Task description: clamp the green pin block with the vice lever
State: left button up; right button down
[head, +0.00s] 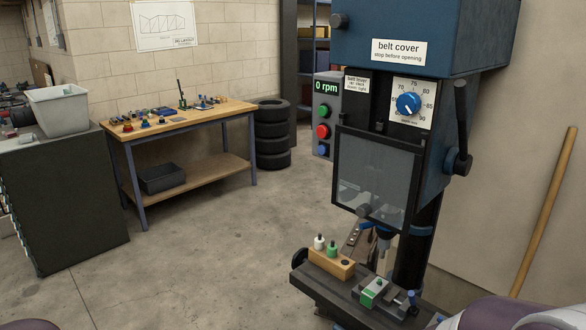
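The green block (375,287) with a pale top sits in the small grey vice (394,304) on the drill press table, at lower right in the head view. I cannot tell whether the jaws press on the block. Neither gripper shows clearly. A mauve part of my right arm fills the lower right corner, and a small mauve part shows at the lower left edge.
A wooden holder (331,265) beside the vice carries a white pin (319,242) and a green pin (332,248). The drill press guard (376,180) hangs above the dark table (312,283); its display reads 0 rpm. A workbench (185,122) stands behind. The floor at left is clear.

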aim_at(414, 310)
jog(key=z, duration=1.1)
